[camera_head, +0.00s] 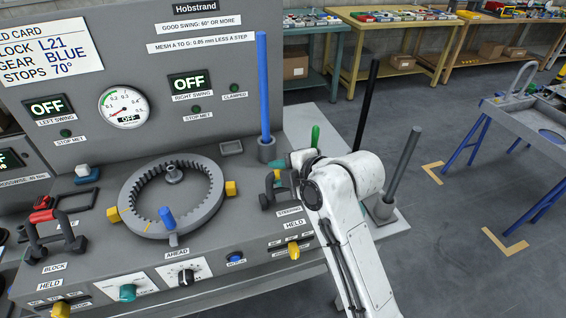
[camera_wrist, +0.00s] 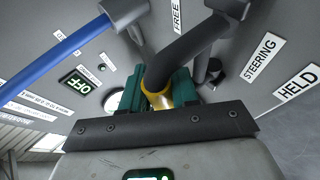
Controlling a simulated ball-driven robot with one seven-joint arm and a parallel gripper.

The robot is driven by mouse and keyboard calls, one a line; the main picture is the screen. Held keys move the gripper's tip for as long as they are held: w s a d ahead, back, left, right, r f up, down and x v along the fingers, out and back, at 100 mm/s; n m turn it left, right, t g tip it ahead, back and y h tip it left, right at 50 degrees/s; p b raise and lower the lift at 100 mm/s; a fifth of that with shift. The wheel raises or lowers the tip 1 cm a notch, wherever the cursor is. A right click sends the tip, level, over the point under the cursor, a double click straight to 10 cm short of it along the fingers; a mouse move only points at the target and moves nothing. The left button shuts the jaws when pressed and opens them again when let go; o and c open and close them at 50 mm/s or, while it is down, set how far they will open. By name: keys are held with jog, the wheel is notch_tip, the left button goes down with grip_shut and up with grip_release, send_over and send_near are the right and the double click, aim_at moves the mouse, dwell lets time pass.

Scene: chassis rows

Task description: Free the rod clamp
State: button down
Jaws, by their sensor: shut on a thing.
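The clamp handle (camera_wrist: 185,50) is a dark bar with a yellow band (camera_wrist: 160,97) at its end, on the grey panel by the STEERING label (camera_wrist: 262,55). In the wrist view a HELD label (camera_wrist: 298,84) is at the right and a FREE label (camera_wrist: 177,14) is at the top. My gripper (camera_wrist: 157,88) has teal fingers shut on the handle at the yellow band. In the head view my gripper (camera_head: 280,172) reaches the handle (camera_head: 268,190) from the right; my white wrist partly hides it. I cannot tell which label the handle is set to.
A tall blue rod (camera_head: 263,85) stands in a socket just behind my gripper. A black rod (camera_head: 366,105) and a grey rod (camera_head: 404,150) stand to the right of my arm. A toothed ring (camera_head: 130,203) with a blue peg lies left. Displays read OFF.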

jog(key=w+g+p, duration=0.1)
jog(key=w+g+h+p, duration=0.1)
jog(key=g+p, duration=0.1)
jog(key=shift+a+f+m, duration=0.2)
jog(key=shift+m, duration=0.2)
jog(key=shift+w+a+f+m+g+h+p, duration=0.15)
jog(key=shift+w+f+g+h+p, duration=0.2)
jog(key=shift+g, duration=0.35)
jog(key=shift+w+a+f+m+g+h+p, duration=0.15)
jog(key=shift+w+f+g+p, duration=0.1)
jog(key=shift+f+g+p, duration=0.35)
jog(key=shift+d+r, duration=0.15)
jog(key=c, duration=1)
grip_release()
jog(key=shift+o, duration=0.2)
jog(key=b+v, duration=0.1)
jog(key=v, duration=0.9)
jog(key=shift+d+r+b, duration=0.15)
jog(key=shift+r+b, duration=0.2)
jog(key=shift+b, duration=0.05)
jog(key=shift+w, duration=0.1)
